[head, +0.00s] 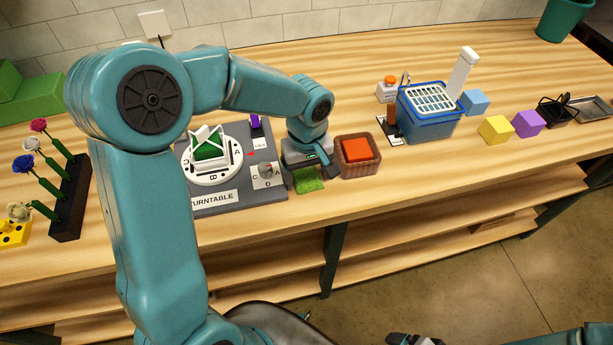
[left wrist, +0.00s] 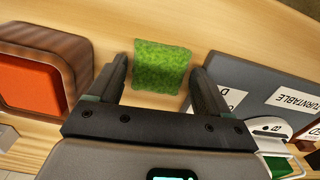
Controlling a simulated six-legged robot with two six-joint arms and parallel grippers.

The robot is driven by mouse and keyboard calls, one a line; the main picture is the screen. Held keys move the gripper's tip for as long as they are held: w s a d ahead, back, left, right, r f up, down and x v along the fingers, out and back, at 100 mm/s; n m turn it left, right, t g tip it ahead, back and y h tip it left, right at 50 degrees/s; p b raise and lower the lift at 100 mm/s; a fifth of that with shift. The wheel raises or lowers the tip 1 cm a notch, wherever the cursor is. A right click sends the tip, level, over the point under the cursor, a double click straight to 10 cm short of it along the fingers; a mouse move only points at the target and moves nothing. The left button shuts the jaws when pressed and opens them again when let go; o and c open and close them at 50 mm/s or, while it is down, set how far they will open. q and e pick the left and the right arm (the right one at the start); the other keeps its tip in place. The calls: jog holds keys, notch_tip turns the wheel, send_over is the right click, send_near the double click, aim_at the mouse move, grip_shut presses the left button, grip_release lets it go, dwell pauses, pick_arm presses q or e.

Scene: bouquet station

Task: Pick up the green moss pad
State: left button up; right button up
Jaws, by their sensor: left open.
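The green moss pad (head: 308,182) lies on the wooden bench between the turntable board and a wooden box with an orange-red block. In the head view my left gripper (head: 306,168) is above it and hides part of it. In the left wrist view the moss pad (left wrist: 163,62) shows whole, a fuzzy green square ahead of my open left fingers (left wrist: 162,78) and roughly centred between them. The fingers look empty. A dark piece at the bottom edge may be my right gripper (head: 412,341); its fingers cannot be made out.
The grey turntable board (head: 235,202) is close on the left of the pad in the head view. The wooden box (head: 345,171) is close on its right. A blue basket (head: 432,126) stands farther right, and a flower rack (head: 70,205) far left. Bare bench lies in front.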

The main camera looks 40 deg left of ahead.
pick_arm(q)
jog(key=shift+f, duration=0.2)
jog(key=c, duration=0.8)
